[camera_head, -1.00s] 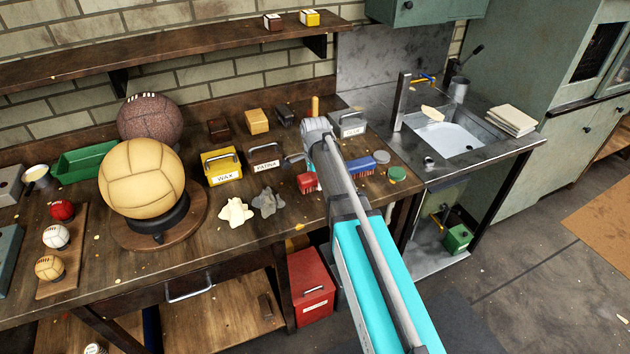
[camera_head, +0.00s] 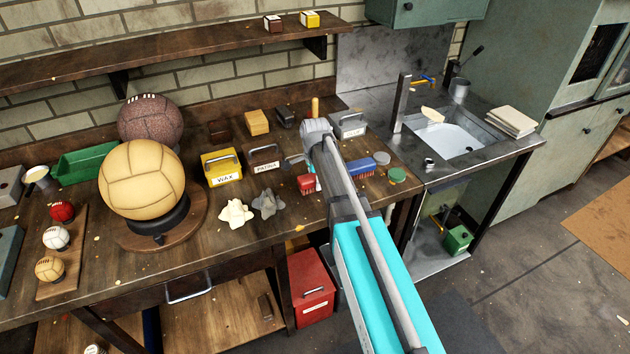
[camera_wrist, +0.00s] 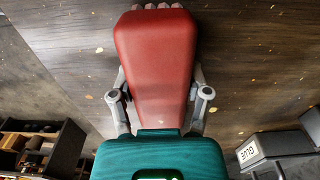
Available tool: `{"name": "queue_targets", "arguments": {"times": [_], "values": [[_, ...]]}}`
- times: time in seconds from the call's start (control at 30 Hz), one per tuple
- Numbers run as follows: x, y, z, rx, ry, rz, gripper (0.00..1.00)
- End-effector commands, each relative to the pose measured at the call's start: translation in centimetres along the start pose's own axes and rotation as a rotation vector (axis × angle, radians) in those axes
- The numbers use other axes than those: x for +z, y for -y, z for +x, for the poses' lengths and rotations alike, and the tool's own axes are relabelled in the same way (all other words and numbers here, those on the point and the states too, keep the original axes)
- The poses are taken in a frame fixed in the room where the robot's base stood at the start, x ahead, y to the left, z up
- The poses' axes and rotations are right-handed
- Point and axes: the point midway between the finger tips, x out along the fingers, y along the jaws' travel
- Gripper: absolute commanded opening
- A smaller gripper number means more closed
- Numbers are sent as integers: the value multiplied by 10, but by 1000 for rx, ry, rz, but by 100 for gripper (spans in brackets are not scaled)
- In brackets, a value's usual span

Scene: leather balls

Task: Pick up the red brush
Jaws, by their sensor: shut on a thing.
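The red brush (camera_head: 306,184) shows at the middle of the workbench in the head view, partly hidden by my arm. In the wrist view the brush (camera_wrist: 155,60) fills the middle, its smooth red back facing the camera. My gripper (camera_wrist: 160,92) has a grey finger on each side of the brush and is shut on it. In the head view my gripper is mostly hidden behind my arm. I cannot tell whether the brush touches the bench top.
A blue brush (camera_head: 362,168) and a green round tin (camera_head: 397,174) lie right of my arm. A grey glue box (camera_head: 348,124), a patina box (camera_head: 266,159) and a yellow wax box (camera_head: 221,166) stand behind. Crumpled rags (camera_head: 236,213) lie to the left.

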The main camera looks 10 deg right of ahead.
Motion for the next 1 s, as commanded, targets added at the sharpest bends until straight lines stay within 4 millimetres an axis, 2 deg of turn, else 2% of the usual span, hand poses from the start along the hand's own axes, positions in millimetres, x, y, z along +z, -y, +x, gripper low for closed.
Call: {"name": "queue_targets", "arguments": {"times": [0.27, 0.5, 1.0], "values": [[0, 0, -14, 0, 0, 0, 10], [0, 0, -35, 0, 0, 0, 10], [10, -50, -94, 0, 0, 0, 10]]}}
